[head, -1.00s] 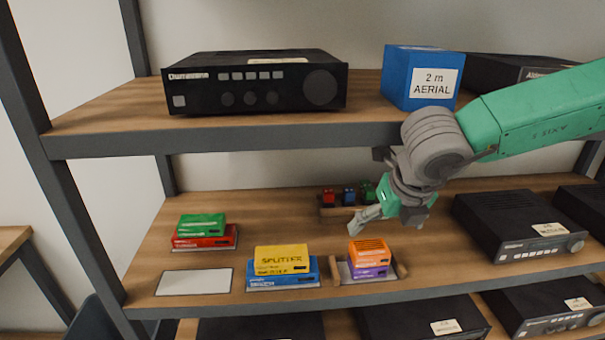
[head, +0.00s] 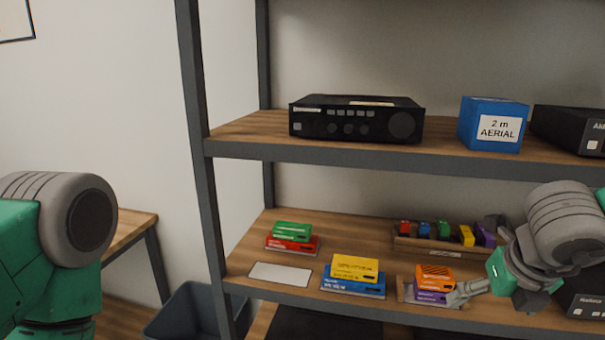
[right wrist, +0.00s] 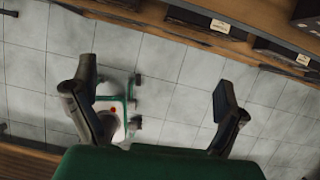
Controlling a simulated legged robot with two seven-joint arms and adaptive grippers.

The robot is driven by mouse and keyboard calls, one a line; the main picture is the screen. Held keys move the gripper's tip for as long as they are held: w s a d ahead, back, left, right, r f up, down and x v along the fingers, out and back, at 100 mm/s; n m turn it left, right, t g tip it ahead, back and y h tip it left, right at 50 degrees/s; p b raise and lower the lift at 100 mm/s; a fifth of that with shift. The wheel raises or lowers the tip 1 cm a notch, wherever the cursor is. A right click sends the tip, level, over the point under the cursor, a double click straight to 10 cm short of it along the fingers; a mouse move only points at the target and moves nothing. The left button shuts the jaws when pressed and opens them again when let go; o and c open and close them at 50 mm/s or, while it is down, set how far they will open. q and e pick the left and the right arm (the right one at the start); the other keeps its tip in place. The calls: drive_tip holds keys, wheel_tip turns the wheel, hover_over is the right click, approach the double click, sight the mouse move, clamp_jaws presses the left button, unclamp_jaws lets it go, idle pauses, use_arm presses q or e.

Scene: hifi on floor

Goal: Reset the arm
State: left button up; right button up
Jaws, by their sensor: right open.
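My right arm comes in from the right in the head view, in front of the shelf. My right gripper (head: 468,292) shows in front of the lower shelf's front edge, close to the orange box (head: 435,273) in the picture. In the right wrist view the two fingers of my right gripper (right wrist: 160,105) are wide apart with nothing between them, and the tiled floor shows beyond. My left arm shows at the left edge of the head view. Its gripper is out of view.
The shelf's lower board (head: 245,262) holds a green box (head: 292,232) on a red one, a yellow box (head: 355,267) on a blue one, and a rack (head: 440,247) of small coloured pieces. A black hifi unit (head: 355,120) and a blue aerial box (head: 492,125) stand above. A bin (head: 185,310) is on the floor.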

drive_tip(key=s+a+f+n+h+b, duration=0.1)
drive_tip(key=s+f+n+b, duration=0.25)
drive_tip(key=f+n, duration=0.8)
drive_tip(key=s+a+f+n+b, duration=0.2)
drive_tip(key=s+f+n, duration=0.2)
drive_tip(key=f+n, duration=0.7)
use_arm(q)
wheel_tip(320, 180, down, 10)
drive_tip(key=b, duration=0.4)
use_arm(e)
drive_tip(key=s+f+n+g+y, duration=0.1)
drive_tip(key=s+f+n+g, duration=0.2)
drive_tip(key=s+f+n, duration=1.3)
drive_tip(key=shift+s+d+f+g+y, duration=0.2)
drive_tip(key=shift+s+d+g+y, duration=0.15)
drive_tip(key=shift+s, duration=0.3)
use_arm(q)
drive_tip(key=shift+r, duration=0.1)
